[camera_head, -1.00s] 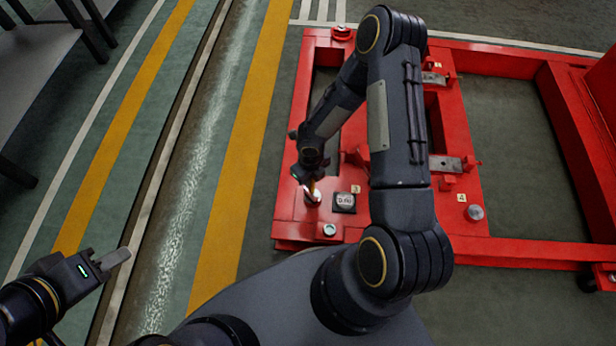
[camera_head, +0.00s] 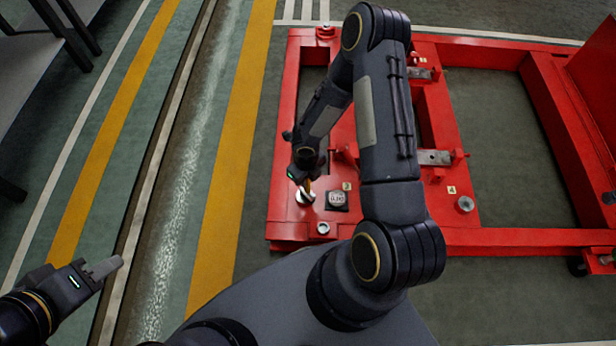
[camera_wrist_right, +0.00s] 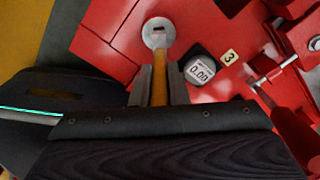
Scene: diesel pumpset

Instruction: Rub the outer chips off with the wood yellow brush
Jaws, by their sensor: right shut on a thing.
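My right gripper (camera_head: 306,185) is over the near left part of the red frame. In the right wrist view, the right gripper (camera_wrist_right: 158,86) is shut on the yellow wooden handle of the brush (camera_wrist_right: 159,68). The brush's far end meets a round grey metal disc (camera_wrist_right: 158,31) on the red surface; whether it touches cannot be told. Bristles are not visible, and no separate chips can be made out. My left gripper (camera_head: 103,268) is at the lower left over the floor, with nothing in it; its finger gap is not clear.
The red frame (camera_head: 283,215) carries clamps (camera_head: 435,157) and a round metal pad (camera_head: 466,204). Striped floor (camera_head: 225,190) lies clear to the left.

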